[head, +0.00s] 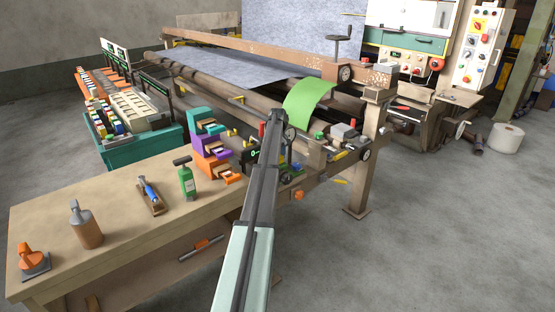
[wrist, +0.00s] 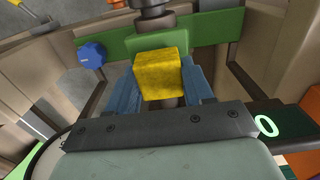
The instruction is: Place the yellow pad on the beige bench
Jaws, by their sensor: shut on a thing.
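The yellow pad (wrist: 158,72) is a small block in the wrist view. My gripper (wrist: 161,82) has its two blue fingers on either side of the pad and is shut on it. A green plate (wrist: 215,32) with a dark shaft shows just beyond the pad; I cannot tell whether the pad touches it. In the head view my arm reaches over the machine's near end, and the gripper and pad are hidden. The beige bench (head: 115,248) stands at the left front of the head view.
On the bench stand an orange tool (head: 35,260), a brown bottle (head: 85,225), a plane-like tool (head: 151,197), a green bottle (head: 186,178) and colored drawers (head: 213,160). Bare bench top lies in front of them. A blue knob (wrist: 92,54) is close to my gripper.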

